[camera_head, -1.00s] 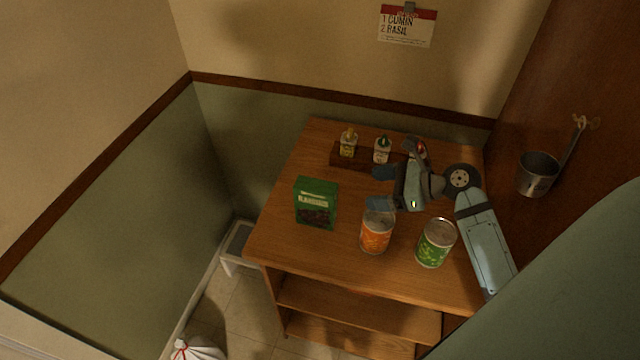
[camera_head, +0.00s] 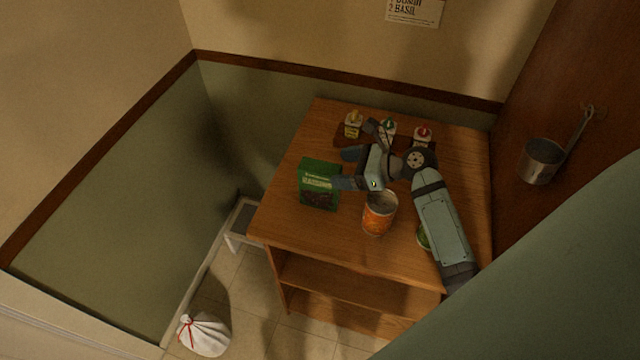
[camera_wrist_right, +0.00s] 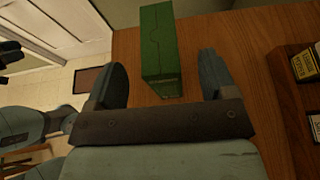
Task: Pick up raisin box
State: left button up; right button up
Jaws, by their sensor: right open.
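The raisin box (camera_head: 319,185) is a green carton standing upright on the wooden table, left of the orange can. My right gripper (camera_head: 342,168) is open and empty, with its fingers pointing left toward the box's right side. In the right wrist view the box (camera_wrist_right: 160,45) stands just ahead, roughly between the fingertips of my right gripper (camera_wrist_right: 163,82). Whether a finger touches the box I cannot tell. My left gripper is not clearly seen in any view.
An orange can (camera_head: 379,215) stands close below my right gripper. A green can (camera_head: 423,238) is mostly hidden behind my right forearm. The table (camera_head: 290,215) is clear left of the box.

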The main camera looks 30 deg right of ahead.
aim_at(325, 168)
jog(key=p+x, duration=0.1)
jog(key=x, duration=0.4)
jog(key=shift+s+r, duration=0.1)
jog(key=c, duration=1.4)
grip_shut()
jog(key=shift+r, duration=0.15)
